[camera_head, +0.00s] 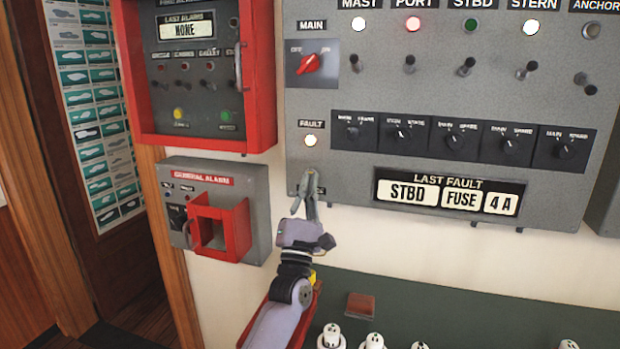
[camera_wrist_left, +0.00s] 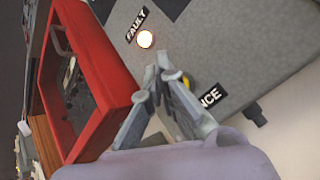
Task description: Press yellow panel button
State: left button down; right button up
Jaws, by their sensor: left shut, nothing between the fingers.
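The grey navigation-light panel (camera_head: 335,228) fills the upper right of the head view. My left gripper (camera_head: 308,178) is shut and empty, with its fingertips in front of this panel's lower left corner, below the lit FAULT lamp (camera_head: 310,140). In the left wrist view, a small yellow button (camera_wrist_left: 187,80) shows partly behind my left gripper (camera_wrist_left: 162,62), beside a label ending in "NCE" (camera_wrist_left: 211,97). My fingers hide this button in the head view. I cannot tell whether they touch it. My right gripper is not in view.
A red-framed alarm panel (camera_head: 262,100) at upper left has another yellow light or button (camera_head: 178,114). The grey GENERAL ALARM box (camera_head: 258,215) with a red guard (camera_head: 236,225) is close left of my gripper. A dark green surface (camera_head: 450,310) with white fittings is below.

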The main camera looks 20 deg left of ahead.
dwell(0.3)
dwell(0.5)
pick_arm(q)
jog(key=shift+w+b, duration=0.45)
jog(key=shift+b, duration=0.2)
